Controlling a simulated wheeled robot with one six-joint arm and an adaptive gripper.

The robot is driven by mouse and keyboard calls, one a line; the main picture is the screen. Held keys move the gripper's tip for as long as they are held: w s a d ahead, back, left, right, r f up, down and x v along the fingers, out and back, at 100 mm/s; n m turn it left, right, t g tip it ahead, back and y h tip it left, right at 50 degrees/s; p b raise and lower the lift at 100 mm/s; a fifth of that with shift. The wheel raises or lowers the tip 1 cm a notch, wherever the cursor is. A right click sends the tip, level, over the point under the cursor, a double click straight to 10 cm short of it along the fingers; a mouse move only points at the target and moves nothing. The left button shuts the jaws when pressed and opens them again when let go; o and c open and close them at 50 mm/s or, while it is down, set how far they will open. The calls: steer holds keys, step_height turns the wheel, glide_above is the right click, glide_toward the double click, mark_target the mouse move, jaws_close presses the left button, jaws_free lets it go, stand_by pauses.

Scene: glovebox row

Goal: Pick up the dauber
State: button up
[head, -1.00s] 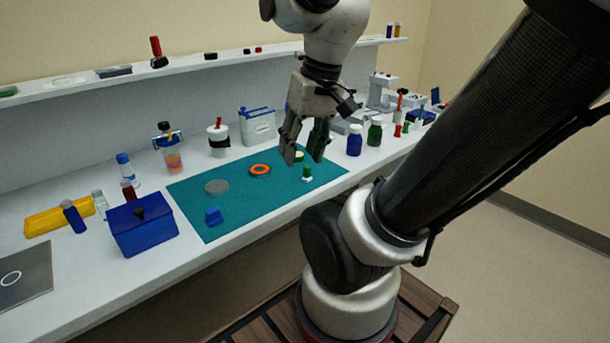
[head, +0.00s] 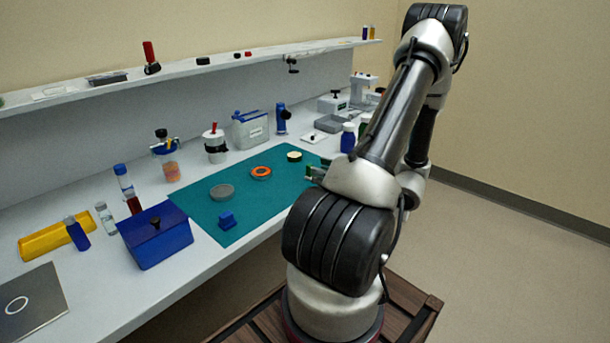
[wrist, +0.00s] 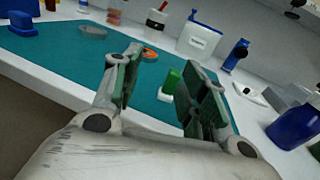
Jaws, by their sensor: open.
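A small piece with a green handle and a white foot, which looks like the dauber (wrist: 172,82), stands on the teal mat (wrist: 60,62). In the wrist view it shows in the gap between the fingers of my gripper (wrist: 165,72). The fingers are open and apart, and nothing is held. The dauber appears to be beyond the fingertips; I cannot tell the exact distance.
A blue box (head: 155,236) stands left. A white container (head: 250,130) and a blue-bodied device (head: 281,118) stand behind. A blue bottle (head: 348,138) stands right.

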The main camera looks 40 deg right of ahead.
mark_target(310, 165)
steer(key=shift+m+t+h, duration=0.4)
steer(key=shift+m+h, duration=0.3)
steer(key=shift+m, duration=0.1)
steer(key=w, duration=0.2)
steer(key=w+f, duration=0.1)
steer(key=w, duration=0.4)
steer(key=shift+d+f, duration=0.3)
steer(key=shift+d, duration=0.1)
steer(key=c, duration=0.8)
